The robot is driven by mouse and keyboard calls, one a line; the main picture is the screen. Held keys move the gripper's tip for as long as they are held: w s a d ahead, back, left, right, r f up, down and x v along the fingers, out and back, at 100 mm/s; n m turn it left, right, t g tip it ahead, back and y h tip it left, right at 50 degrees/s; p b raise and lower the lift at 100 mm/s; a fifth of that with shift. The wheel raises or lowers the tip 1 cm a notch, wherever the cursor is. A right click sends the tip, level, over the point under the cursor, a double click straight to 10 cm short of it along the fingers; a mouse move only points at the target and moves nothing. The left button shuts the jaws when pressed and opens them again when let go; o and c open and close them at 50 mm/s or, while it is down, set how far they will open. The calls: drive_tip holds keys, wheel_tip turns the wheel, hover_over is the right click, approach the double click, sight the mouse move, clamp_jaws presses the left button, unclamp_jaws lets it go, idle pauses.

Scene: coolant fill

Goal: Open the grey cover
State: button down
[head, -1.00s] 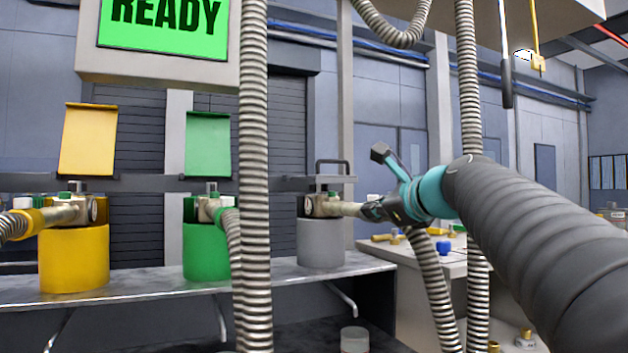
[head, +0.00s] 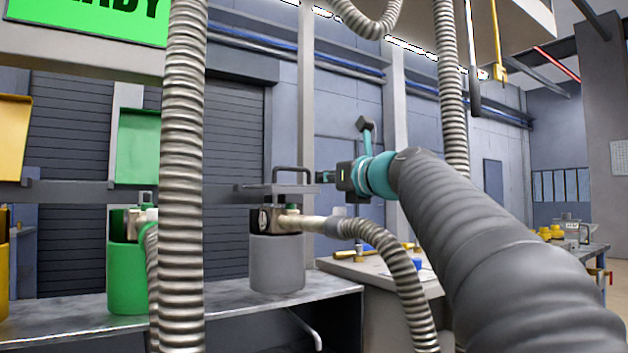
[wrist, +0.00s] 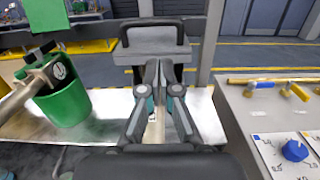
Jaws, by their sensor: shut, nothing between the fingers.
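The grey cover (head: 262,190) lies flat above the coupling of the grey canister (head: 277,265), with a dark loop handle (head: 293,170) standing up from it. My gripper (head: 322,177) is just to the right of the cover, at about its height. In the wrist view my gripper (wrist: 158,72) has its fingers together and empty. Their tips point at the near side of the cover (wrist: 150,46), and the handle (wrist: 152,24) shows above. I cannot tell whether the tips touch the cover.
A corrugated hose (head: 395,270) runs from the grey canister's coupling and hangs below my arm. Another hose (head: 185,200) hangs at the left. The green canister (head: 127,280) has its green cover (head: 138,147) upright. A side table (wrist: 270,115) with small parts is at the right.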

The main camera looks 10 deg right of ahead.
drive_tip(key=p+x, duration=0.1)
drive_tip(key=x, duration=0.8)
drive_tip(key=shift+d, duration=0.35)
